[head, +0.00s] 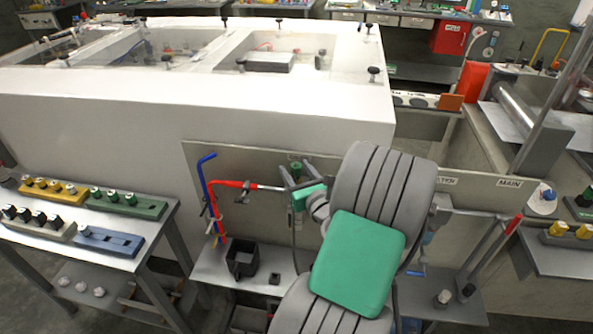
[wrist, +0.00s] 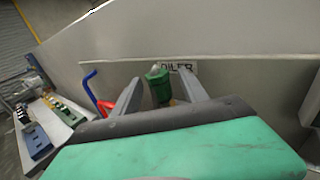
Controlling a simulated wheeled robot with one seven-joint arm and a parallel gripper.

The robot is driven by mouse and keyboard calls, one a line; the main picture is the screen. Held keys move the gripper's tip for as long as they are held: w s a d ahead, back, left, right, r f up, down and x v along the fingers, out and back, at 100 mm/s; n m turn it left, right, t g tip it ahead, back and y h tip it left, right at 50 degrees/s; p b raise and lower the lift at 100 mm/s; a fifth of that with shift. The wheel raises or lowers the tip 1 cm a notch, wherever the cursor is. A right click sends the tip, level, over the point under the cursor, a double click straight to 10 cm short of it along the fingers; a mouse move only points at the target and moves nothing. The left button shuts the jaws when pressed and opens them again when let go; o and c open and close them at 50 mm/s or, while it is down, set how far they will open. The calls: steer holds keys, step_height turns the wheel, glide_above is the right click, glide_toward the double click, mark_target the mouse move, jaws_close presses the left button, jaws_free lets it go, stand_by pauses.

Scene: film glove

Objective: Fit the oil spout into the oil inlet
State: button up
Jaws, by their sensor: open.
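A small green container with a lid (wrist: 158,84), probably the oiler with the spout, shows between my fingers in the wrist view. It stands below a wall label that seems to read OILER. In the head view its green top (head: 296,167) shows between the fingertips. My gripper (head: 298,173) is open, its fingers pointing at the wall panel; it also shows in the wrist view (wrist: 159,76). Whether the fingers touch the container, I cannot tell. The spout itself is not clear, and I cannot make out the oil inlet.
A red and blue pipe-like piece (head: 210,185) stands just left of my gripper. A black open box (head: 242,259) sits on the low shelf. A side table with coloured trays (head: 124,203) is at left. The large white machine (head: 200,105) rises behind.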

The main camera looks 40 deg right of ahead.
mark_target(299, 173)
steer(key=b+v, duration=0.1)
steer(key=v, duration=0.6)
steer(key=shift+d+f, duration=0.1)
steer(key=shift+s+a, duration=0.25)
steer(key=shift+s, duration=0.15)
